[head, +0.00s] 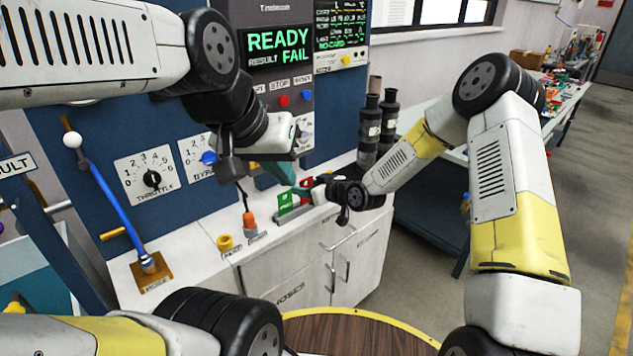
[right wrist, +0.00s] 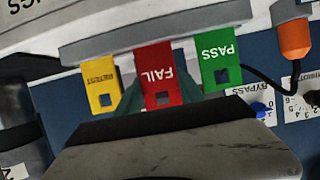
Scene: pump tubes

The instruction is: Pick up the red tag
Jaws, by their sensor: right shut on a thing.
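The red FAIL tag (right wrist: 158,73) is in the middle of the right wrist view, between a yellow tag (right wrist: 101,90) and a green PASS tag (right wrist: 219,62). My right gripper (right wrist: 160,98) is shut on the red tag; its teal fingers show partly behind it. The red tag's upper end still meets the grey holder edge in this view. In the head view only a bit of the red tag (head: 305,183) shows beside the green tag (head: 286,202). My left gripper (head: 281,174) hangs just left of the tags; its teal fingers show, but their opening is unclear.
The white counter (head: 200,267) carries an orange-capped probe (head: 250,222), a yellow knob (head: 225,242) and a blue lever (head: 120,205). Dark cylinders (head: 389,112) stand behind my right wrist. A blue panel with dials rises behind. The floor at right is open.

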